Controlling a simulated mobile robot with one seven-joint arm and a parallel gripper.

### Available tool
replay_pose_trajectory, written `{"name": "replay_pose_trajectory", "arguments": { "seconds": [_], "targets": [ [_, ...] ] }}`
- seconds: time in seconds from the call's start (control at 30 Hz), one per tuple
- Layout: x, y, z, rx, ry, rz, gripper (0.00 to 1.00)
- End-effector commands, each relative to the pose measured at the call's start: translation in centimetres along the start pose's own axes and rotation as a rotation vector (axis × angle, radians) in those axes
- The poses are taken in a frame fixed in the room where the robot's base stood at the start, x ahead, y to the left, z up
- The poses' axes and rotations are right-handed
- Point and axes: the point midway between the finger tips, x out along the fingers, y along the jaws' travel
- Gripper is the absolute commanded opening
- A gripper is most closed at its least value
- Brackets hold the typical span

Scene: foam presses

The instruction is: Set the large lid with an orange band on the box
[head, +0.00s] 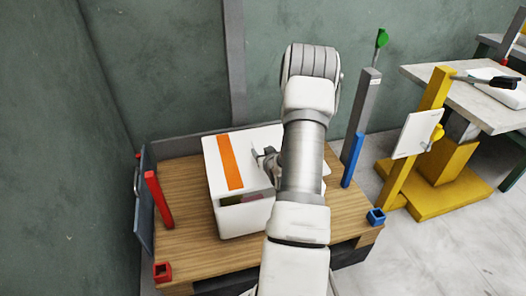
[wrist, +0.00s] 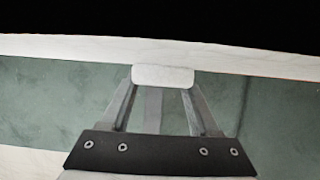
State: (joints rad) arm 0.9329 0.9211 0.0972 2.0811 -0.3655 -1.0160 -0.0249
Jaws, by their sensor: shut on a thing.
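The large white lid (head: 258,138) with an orange band (head: 230,162) is over the white box (head: 240,222) in the head view. A dark opening shows under the lid's near edge, with some coloured contents inside; I cannot tell whether the lid touches the box rim all round. My gripper (head: 264,160) is at the lid's right part, partly hidden by my arm. In the wrist view my gripper (wrist: 163,80) is shut on a white grip piece (wrist: 163,75), which looks like part of the lid. The lid's right side is hidden behind my arm.
The box stands on a wooden-topped pallet (head: 185,215). A red post (head: 159,199) stands left, a blue post (head: 353,160) and a grey post (head: 360,115) right. A dark panel (head: 146,205) borders the left edge. A yellow stand (head: 410,150) is further right.

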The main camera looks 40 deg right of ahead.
Motion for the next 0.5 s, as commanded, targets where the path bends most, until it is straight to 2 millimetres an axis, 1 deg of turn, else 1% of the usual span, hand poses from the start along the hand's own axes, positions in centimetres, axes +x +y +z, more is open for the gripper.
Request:
{"name": "replay_pose_trajectory", "arguments": {
  "seconds": [0.03, 0.5],
  "targets": [
    [0.3, 0.0, 0.8, 0.0, 0.001, 0.0, 0.06],
    [1.6, 0.0, 4.0, 0.0, -0.001, 0.0, 0.06]
  ]
}}
